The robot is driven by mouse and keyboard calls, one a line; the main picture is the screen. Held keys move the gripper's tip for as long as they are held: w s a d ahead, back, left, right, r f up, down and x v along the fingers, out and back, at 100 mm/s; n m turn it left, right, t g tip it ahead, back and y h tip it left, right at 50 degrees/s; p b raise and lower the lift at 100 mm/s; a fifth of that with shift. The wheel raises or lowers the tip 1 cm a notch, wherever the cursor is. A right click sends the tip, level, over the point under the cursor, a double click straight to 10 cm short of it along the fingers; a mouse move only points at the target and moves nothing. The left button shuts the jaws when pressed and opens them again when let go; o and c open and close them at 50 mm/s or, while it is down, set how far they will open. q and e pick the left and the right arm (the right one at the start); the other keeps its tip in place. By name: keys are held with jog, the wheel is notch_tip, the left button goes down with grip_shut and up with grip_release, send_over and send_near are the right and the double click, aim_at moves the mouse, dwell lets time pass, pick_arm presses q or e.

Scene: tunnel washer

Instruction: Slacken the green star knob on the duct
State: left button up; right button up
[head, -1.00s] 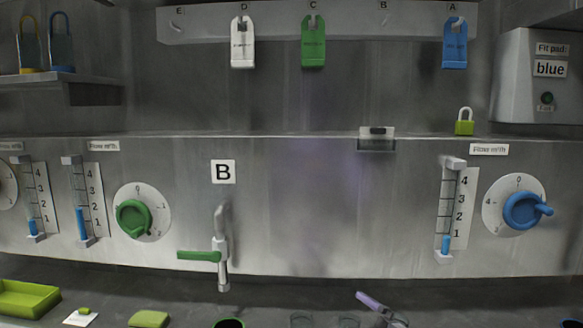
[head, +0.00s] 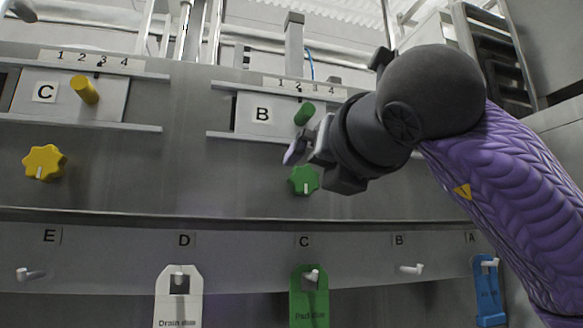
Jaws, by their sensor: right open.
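The green star knob (head: 303,180) is on the grey duct face below the slide plate marked B (head: 262,114). It has a white pointer line at its lower middle. My right gripper (head: 318,166) reaches in from the right, its jaws open and empty. Its fingertips are just above and right of the knob and overlap its right edge in the picture. Whether they touch it, I cannot tell. A green cylindrical peg (head: 304,113) stands on the plate above, close to the upper fingertip. My left gripper is out of view.
A yellow star knob (head: 44,162) and a yellow peg (head: 85,90) belong to plate C (head: 44,92) at left. Below runs a hook rail (head: 130,253) with a white tag (head: 179,295), a green tag (head: 309,298) and a blue tag (head: 488,291). The duct face between the knobs is clear.

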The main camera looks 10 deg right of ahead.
aim_at(306, 178)
jog(key=w+p, duration=0.3)
jog(key=w, duration=0.4)
jog(key=shift+w+a, duration=0.1)
jog(key=shift+w, duration=0.05)
jog(key=c, duration=1.2)
